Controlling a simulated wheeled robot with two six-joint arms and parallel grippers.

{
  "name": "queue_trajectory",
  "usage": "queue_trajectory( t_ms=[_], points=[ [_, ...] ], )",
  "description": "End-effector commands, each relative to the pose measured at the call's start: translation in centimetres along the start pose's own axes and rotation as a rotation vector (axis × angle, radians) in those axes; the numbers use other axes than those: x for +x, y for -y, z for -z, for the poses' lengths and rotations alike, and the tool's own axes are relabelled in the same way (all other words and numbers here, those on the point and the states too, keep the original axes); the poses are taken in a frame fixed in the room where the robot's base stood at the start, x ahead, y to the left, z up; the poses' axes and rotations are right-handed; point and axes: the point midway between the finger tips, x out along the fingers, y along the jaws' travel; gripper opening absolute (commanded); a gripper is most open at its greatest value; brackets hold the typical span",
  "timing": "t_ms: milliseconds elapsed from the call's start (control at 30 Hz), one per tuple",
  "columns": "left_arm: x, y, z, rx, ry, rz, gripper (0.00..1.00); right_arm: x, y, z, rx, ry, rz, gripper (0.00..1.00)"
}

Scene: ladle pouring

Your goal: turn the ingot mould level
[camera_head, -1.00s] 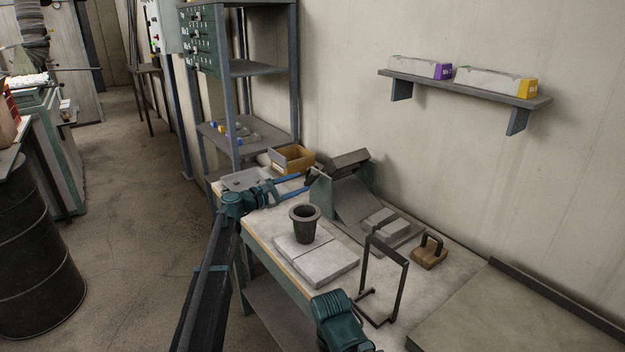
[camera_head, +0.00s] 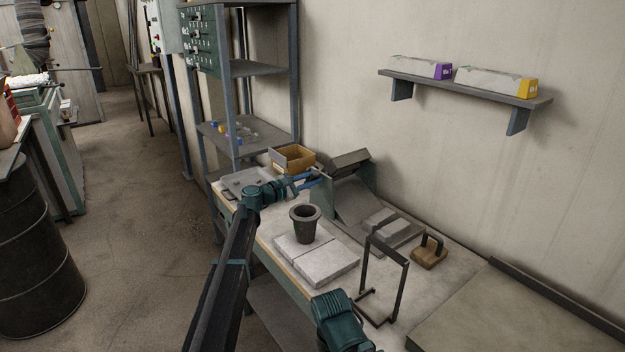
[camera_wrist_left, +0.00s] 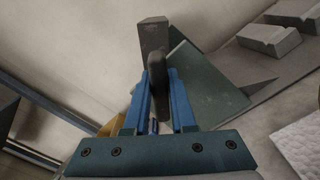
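The ingot mould (camera_head: 349,158) is a dark grey block, visibly tilted, at the top of a green-sided stand (camera_head: 323,194) at the back of the bench. It also shows in the left wrist view (camera_wrist_left: 153,34). My left gripper (camera_head: 319,177) is at the left side of the stand, its blue fingers apart. In the left wrist view, a dark rounded handle (camera_wrist_left: 157,68) lies at the fingertips, in line with the gap between them. Contact cannot be made out. Of my right arm only a teal link shows at the bottom; its gripper is out of view.
A dark cup (camera_head: 305,226) stands on pale slabs (camera_head: 327,264) in front of the stand. Grey bars (camera_head: 380,220) lie at the foot of its ramp. A black frame (camera_head: 384,275) and a wooden block with a handle (camera_head: 429,256) stand farther right. An orange bin (camera_head: 292,158) is behind my left gripper.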

Motion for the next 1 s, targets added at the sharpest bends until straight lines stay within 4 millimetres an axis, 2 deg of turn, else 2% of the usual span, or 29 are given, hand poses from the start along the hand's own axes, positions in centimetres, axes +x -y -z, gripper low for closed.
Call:
queue_trajectory(
  t_ms=[33, 100, 1000],
  points=[
    [-0.01, 0.00, 0.00, 0.000, 0.000, 0.000, 0.13, 0.00, 0.00, 0.00, 0.000, 0.000, 0.000, 0.00],
    [-0.01, 0.00, 0.00, 0.000, 0.000, 0.000, 0.00, 0.00, 0.00, 0.00, 0.000, 0.000, 0.000, 0.00],
    [-0.04, 0.05, 0.00, 0.001, 0.000, 0.001, 0.00, 0.01, 0.00, 0.00, 0.000, 0.000, 0.000, 0.00]
  ],
)
